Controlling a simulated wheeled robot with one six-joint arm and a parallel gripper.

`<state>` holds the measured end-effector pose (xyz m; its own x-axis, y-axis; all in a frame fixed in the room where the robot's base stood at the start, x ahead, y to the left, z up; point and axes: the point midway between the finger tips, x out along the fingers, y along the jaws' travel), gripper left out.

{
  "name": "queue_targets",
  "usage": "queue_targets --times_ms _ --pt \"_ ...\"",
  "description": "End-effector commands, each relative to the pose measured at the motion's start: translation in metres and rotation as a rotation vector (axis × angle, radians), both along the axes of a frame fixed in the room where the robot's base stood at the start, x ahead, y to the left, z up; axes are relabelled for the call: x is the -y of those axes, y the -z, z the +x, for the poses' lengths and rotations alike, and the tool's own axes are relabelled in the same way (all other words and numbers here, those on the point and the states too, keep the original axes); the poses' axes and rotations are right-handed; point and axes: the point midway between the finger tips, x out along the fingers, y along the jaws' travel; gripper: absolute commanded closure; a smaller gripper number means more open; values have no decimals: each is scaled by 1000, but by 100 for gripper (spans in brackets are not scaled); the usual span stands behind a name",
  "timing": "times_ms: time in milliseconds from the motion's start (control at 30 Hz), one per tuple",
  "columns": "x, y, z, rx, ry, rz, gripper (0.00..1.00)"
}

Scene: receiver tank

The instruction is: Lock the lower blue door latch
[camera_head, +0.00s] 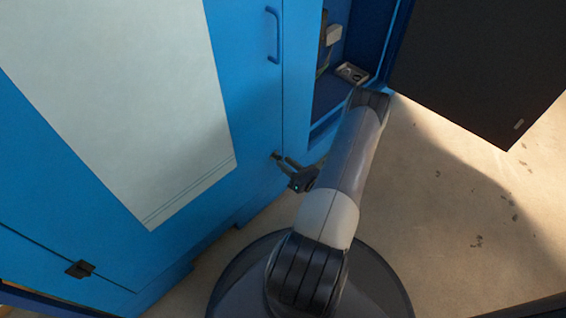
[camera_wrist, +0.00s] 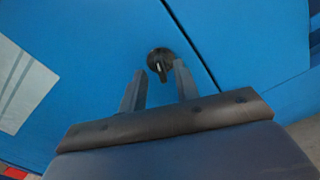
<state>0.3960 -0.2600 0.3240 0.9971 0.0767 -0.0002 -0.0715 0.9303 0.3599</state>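The lower latch (camera_wrist: 160,60) is a small round black knob with a short handle, set on the blue door (camera_wrist: 90,40) close to the seam at its edge. In the head view the latch (camera_head: 275,155) shows as a small dark spot low on the door. My gripper (camera_wrist: 158,82) is open, with one finger on each side of the latch handle in the wrist view. The handle points down, roughly along the fingers. I cannot tell whether the fingers touch it. In the head view my gripper (camera_head: 282,161) reaches the door at the latch.
A blue door handle (camera_head: 273,35) is higher on the same door. To the right is an open compartment with a small grey box (camera_head: 352,72). A dark panel (camera_head: 480,60) stands at the upper right. The beige floor (camera_head: 470,220) is clear at the right.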

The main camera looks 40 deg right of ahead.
Motion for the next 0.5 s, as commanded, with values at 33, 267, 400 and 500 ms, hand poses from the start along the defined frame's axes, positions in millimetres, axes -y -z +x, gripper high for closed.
queue_targets --times_ms 33,267,400,500 --pt "-1 1 7 0 -4 -2 70" --pt "-2 0 20 0 -1 -1 70" --pt "-2 0 22 0 0 0 70" --pt "-2 0 22 0 0 0 70"
